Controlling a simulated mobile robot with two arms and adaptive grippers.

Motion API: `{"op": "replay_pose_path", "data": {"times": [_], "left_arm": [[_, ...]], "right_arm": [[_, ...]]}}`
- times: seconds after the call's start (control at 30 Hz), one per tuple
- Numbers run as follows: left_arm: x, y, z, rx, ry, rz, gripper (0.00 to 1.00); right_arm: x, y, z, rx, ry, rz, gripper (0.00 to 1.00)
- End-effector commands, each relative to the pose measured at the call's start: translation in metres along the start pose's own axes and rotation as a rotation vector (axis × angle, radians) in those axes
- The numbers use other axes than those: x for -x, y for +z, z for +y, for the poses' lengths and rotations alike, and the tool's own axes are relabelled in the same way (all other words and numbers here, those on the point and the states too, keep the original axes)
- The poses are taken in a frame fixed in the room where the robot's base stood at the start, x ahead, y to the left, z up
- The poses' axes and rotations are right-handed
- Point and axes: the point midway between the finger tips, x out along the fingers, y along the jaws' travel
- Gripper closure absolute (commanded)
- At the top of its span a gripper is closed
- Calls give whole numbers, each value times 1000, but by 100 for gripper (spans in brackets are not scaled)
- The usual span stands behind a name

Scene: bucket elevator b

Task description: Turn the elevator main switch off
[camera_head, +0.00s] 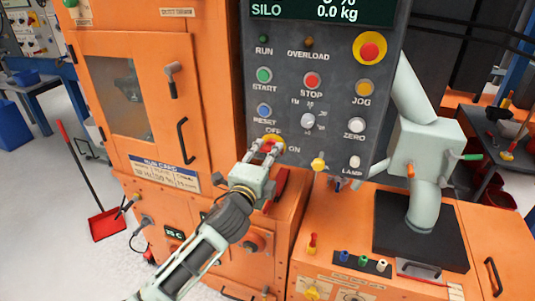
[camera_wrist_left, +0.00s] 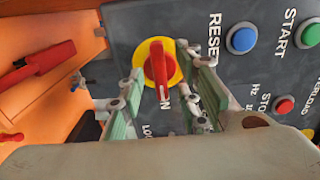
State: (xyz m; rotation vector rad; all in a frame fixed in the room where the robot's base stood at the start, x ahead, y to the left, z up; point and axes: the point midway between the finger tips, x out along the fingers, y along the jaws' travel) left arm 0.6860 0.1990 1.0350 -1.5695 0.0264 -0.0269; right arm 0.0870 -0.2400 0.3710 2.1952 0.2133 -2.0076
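The main switch is a red lever knob on a round yellow plate on the grey control panel (camera_head: 331,90). In the head view the switch (camera_head: 271,140) is partly hidden by my left gripper (camera_head: 265,149), below the OFF label and left of ON. In the left wrist view, the red knob (camera_wrist_left: 158,70) lies between the two spread fingers of my left gripper (camera_wrist_left: 165,75), one on each side. Gaps show on both sides of the knob. The knob's long axis points towards the ON label. My right gripper is not in view.
Near the switch are the blue RESET button (camera_head: 264,110), a grey dial (camera_head: 308,121) and a yellow knob (camera_head: 319,163). A red handle (camera_head: 276,189) is on the orange cabinet below. A pale pipe with a box (camera_head: 425,145) stands right of the panel.

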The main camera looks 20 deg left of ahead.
Motion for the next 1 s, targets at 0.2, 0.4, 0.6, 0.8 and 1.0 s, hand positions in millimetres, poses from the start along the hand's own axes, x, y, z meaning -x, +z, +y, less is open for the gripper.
{"op": "replay_pose_path", "data": {"times": [0.2, 0.4, 0.6, 0.8, 1.0], "left_arm": [[-6, 0, 0, 1, 0, 0, 69], [-6, 0, 0, 1, 0, 0, 73], [-5, 0, 0, 1, 1, 0, 91], [-5, 0, 0, 1, 1, 0, 100], [-5, 0, 1, 5, 1, 0, 100]], "right_arm": [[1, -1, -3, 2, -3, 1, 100], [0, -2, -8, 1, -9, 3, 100], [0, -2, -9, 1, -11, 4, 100], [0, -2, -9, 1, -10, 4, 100], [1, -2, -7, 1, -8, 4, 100]]}}
